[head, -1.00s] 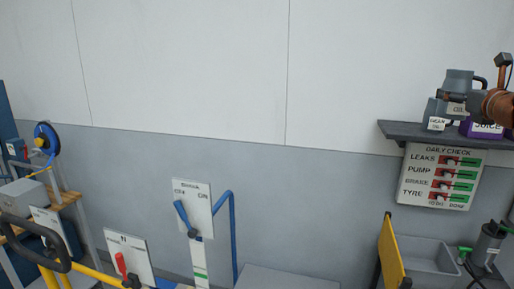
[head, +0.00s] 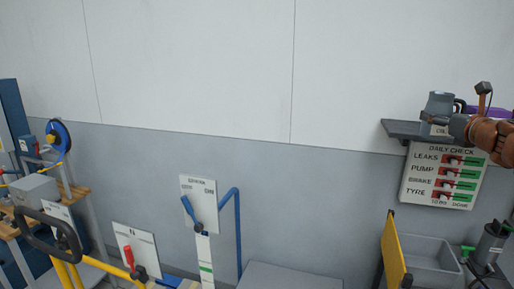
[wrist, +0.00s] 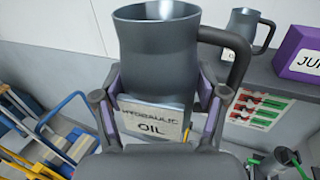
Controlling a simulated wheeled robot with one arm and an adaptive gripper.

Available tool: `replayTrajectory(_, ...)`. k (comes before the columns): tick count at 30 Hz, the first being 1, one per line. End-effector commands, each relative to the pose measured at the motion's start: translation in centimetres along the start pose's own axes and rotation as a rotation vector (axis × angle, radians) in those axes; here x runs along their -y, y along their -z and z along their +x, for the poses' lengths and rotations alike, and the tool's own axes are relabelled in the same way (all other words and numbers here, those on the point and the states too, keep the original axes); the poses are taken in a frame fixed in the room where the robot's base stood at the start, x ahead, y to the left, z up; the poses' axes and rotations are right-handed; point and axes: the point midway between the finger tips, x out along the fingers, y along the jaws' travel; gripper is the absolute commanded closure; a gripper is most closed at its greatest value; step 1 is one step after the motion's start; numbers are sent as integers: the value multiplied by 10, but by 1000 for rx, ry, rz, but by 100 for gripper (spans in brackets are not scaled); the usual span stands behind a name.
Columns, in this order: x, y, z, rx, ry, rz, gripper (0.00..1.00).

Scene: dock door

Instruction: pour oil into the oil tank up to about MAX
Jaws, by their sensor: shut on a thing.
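My gripper (wrist: 158,98) is shut on a dark grey jug (wrist: 155,45) labelled "HYDRAULIC OIL". The jug is upright, with its wide mouth up and its handle to the right; the oil level inside cannot be seen. In the head view the held jug (head: 440,104) is at the upper right, in front of the shelf, with my gripper (head: 458,128) just right of it. I cannot make out for sure which thing is the oil tank, and no MAX mark is readable.
A second grey jug (wrist: 243,28) and a purple juice box (wrist: 302,52) are on the wall shelf (head: 400,130). A daily check board (head: 440,178) hangs below it. A grey basin (head: 432,255), a yellow panel (head: 394,250) and a dark cylinder (head: 492,242) are at lower right.

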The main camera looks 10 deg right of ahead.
Motion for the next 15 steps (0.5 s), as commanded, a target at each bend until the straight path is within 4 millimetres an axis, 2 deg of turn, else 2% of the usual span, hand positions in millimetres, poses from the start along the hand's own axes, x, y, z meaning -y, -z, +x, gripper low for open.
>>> replayTrajectory(7,-32,55,28,-2,-107,6,73)
replayTrajectory(15,-95,147,62,-3,-305,8,73)
